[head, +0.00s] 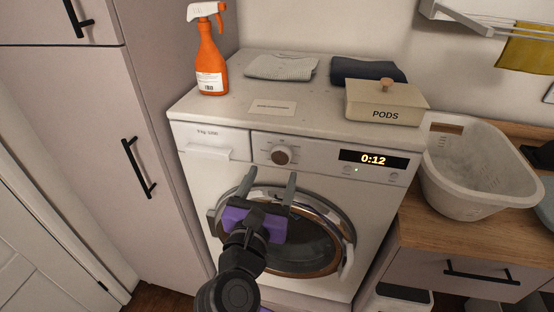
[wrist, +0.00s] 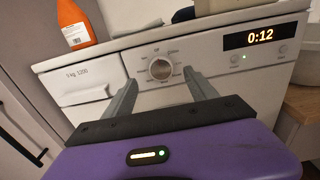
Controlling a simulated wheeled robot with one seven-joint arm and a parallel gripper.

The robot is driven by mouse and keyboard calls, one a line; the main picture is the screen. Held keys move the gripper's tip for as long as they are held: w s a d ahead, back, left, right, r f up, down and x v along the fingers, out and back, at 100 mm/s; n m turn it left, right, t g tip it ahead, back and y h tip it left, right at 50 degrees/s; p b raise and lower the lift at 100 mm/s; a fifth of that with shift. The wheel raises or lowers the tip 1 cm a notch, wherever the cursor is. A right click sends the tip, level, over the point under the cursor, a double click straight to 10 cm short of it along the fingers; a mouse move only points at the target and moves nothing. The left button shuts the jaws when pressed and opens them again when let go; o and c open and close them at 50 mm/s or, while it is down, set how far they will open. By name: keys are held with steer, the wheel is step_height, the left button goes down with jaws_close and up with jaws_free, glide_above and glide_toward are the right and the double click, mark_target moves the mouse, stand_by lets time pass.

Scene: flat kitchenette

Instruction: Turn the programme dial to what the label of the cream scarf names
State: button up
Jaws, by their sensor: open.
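The programme dial (head: 281,156) is a round knob on the washing machine's white front panel, left of the display. In the wrist view the dial (wrist: 160,69) shows between my fingers, with small marks around it too blurred to read. My gripper (head: 269,183) is open and empty, in front of the machine just below the dial, apart from it. It also shows in the wrist view (wrist: 163,84). No cream scarf is plainly in view. A folded pale grey cloth (head: 281,67) and a folded dark blue cloth (head: 366,71) lie on the machine top. No scarf label is readable.
The display (head: 373,160) reads 0:12. An orange spray bottle (head: 210,56), a small white card (head: 272,107) and a PODS box (head: 385,103) stand or lie on top. A white basket (head: 477,180) is at right. A tall cupboard (head: 85,150) stands close at left.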

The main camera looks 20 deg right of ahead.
mark_target(280, 156)
steer(key=shift+x, duration=3.2)
steer(key=c, duration=1.3)
